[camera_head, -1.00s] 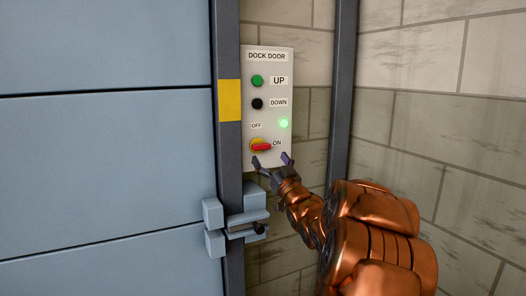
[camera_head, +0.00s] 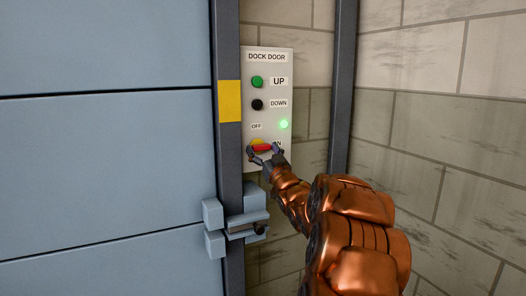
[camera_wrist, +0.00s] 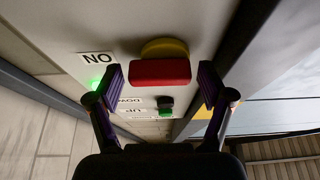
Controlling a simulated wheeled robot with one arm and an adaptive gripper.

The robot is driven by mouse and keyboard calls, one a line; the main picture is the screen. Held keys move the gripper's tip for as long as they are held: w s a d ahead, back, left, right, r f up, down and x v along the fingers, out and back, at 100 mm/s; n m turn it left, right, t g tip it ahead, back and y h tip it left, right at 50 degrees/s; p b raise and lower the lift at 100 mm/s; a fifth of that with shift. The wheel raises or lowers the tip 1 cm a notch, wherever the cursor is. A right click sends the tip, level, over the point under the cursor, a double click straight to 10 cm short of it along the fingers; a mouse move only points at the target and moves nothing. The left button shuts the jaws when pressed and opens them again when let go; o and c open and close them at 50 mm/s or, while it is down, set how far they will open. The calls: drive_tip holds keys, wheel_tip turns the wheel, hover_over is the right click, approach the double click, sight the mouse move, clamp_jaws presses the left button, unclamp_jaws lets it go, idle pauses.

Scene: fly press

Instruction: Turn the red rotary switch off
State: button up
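The red rotary switch (camera_head: 262,148) sits on a yellow base low on the white DOCK DOOR panel (camera_head: 267,65). Its red handle lies about level, toward the ON label, with the OFF label (camera_head: 256,126) above. In the wrist view the red handle (camera_wrist: 160,72) lies between my two fingers, with the yellow base (camera_wrist: 164,47) behind it. My gripper (camera_head: 264,153) is at the switch, open, one finger at each end of the handle. The wrist view shows small gaps between the fingers (camera_wrist: 162,86) and the handle. The ON label is partly covered in the head view.
A green UP button (camera_head: 257,82) and a black DOWN button (camera_head: 257,104) sit above the switch. A green lamp (camera_head: 283,124) is lit. A blue-grey door (camera_head: 105,140) and a latch (camera_head: 235,220) are to the left. A brick wall (camera_head: 440,110) is right.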

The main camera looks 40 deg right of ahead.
drive_tip(key=c, duration=0.8)
drive_tip(key=shift+c, duration=0.2)
drive_tip(key=shift+n, duration=0.4)
drive_tip(key=n+y, duration=0.2)
drive_tip(key=n, duration=0.2)
drive_tip(key=n+y+b, duration=0.1)
drive_tip(key=n+y, duration=0.1)
drive_tip(key=n, duration=0.2)
drive_tip(key=n+y, duration=0.2)
drive_tip(key=n, duration=0.2)
drive_tip(key=shift+s+d+r, duration=0.1)
drive_tip(key=shift+d+r, duration=0.05)
drive_tip(key=shift+r, duration=0.2)
drive_tip(key=n, duration=0.2)
drive_tip(key=n+g+y, duration=0.1)
drive_tip(key=n, duration=0.1)
drive_tip(key=shift+r+n+y, duration=0.1)
drive_tip(key=shift+n+y, duration=0.2)
drive_tip(key=shift+n, duration=0.1)
drive_tip(key=n+g, duration=0.1)
drive_tip(key=n, duration=0.1)
drive_tip(key=n+g, duration=0.1)
drive_tip(key=n, duration=0.1)
drive_tip(key=shift+a+n+y, duration=0.2)
drive_tip(key=shift+n+y, duration=0.1)
drive_tip(key=o, duration=1.1)
drive_tip(key=shift+r, duration=0.1)
